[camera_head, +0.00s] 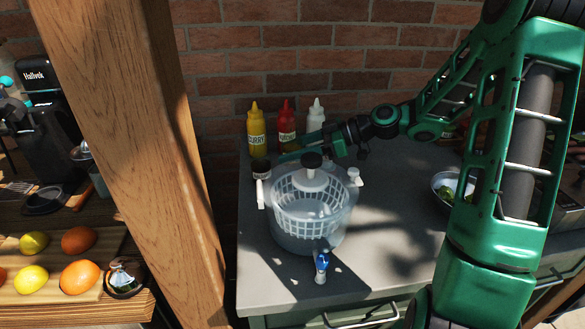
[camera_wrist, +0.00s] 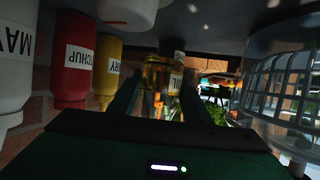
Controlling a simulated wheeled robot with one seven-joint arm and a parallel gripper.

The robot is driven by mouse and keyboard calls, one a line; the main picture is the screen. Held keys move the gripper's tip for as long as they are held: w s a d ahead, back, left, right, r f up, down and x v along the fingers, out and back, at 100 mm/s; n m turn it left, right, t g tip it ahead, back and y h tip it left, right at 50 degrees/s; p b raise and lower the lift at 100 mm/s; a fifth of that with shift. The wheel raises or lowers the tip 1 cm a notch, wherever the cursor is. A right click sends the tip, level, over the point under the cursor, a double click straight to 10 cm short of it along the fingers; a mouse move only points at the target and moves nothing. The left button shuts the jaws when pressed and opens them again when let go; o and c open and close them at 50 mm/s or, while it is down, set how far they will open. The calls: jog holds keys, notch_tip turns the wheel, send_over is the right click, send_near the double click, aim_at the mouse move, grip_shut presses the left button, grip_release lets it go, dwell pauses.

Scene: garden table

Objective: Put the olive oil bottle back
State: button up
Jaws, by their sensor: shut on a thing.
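My gripper (camera_head: 282,157) reaches in low from the right, over the back left of the grey counter, behind the salad spinner. In the wrist view, which is upside down, its two fingers (camera_wrist: 158,98) are shut on a golden glass bottle (camera_wrist: 156,74), apparently the olive oil bottle. A dark-topped container with a pale label (camera_head: 261,170) shows by the fingertips in the head view. I cannot tell whether it is part of the same bottle.
Curry (camera_head: 256,131), ketchup (camera_head: 286,124) and white mayo (camera_head: 316,116) bottles stand along the brick wall, close to my gripper. The clear salad spinner (camera_head: 309,215) stands in front. A bowl (camera_head: 448,188) is at the right. A wooden post (camera_head: 150,150) bounds the left.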

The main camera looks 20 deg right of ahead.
jog(key=shift+f, duration=2.45)
jog(key=o, duration=1.3)
jog(key=shift+f, duration=0.1)
jog(key=shift+c, duration=0.2)
jog(key=shift+s+d+r, duration=0.15)
jog(key=shift+d+r, duration=0.2)
jog(key=shift+d, duration=0.1)
jog(key=v, duration=1.1)
jog(key=shift+s, duration=0.1)
